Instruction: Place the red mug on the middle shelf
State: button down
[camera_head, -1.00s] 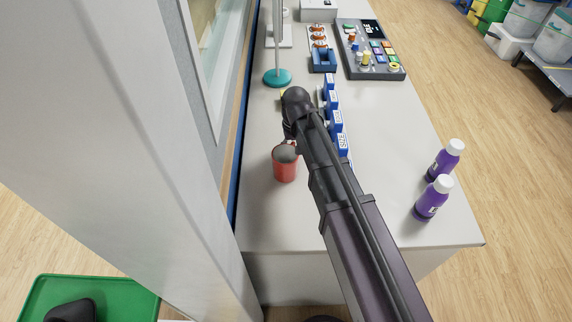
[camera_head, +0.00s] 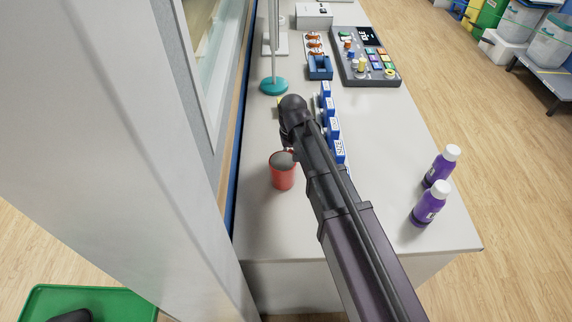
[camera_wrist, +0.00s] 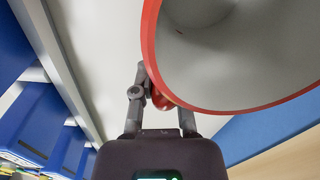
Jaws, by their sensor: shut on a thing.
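The red mug (camera_head: 282,176) with a grey inside is over the near left part of the white table in the head view. In the wrist view the mug (camera_wrist: 151,45) fills the upper right, its open rim facing the camera. My gripper (camera_wrist: 160,92) is shut on the mug at its red handle, by the rim. In the head view my arm hides most of the gripper. Whether the mug's base touches the table cannot be told. No shelf is clearly seen in either view.
Two purple bottles (camera_head: 430,204) stand at the table's right edge. Several blue boxes (camera_head: 332,128) line up right of my arm, and also show in the wrist view (camera_wrist: 32,125). A teal-based stand (camera_head: 273,87) and a button panel (camera_head: 366,57) are farther back. A pale wall panel (camera_head: 130,130) rises close on the left.

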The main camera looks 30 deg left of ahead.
jog(key=shift+r, duration=0.1)
notch_tip(320, 180, up, 3)
jog(key=p, duration=0.3)
jog(key=shift+r, duration=0.1)
jog(key=shift+s+d+r+p, duration=0.2)
jog(key=shift+r+p, duration=0.1)
jog(key=shift+p, duration=0.25)
jog(key=s+d, duration=0.7)
jog(key=s+d+r+p, duration=0.1)
jog(key=s+d, duration=0.2)
jog(key=d, duration=0.1)
jog(key=shift+s+d, duration=0.2)
jog(key=shift+s, duration=0.05)
notch_tip(320, 180, up, 6)
jog(key=p, duration=0.5)
jog(key=shift+f, duration=0.25)
jog(key=shift+s+f, duration=0.1)
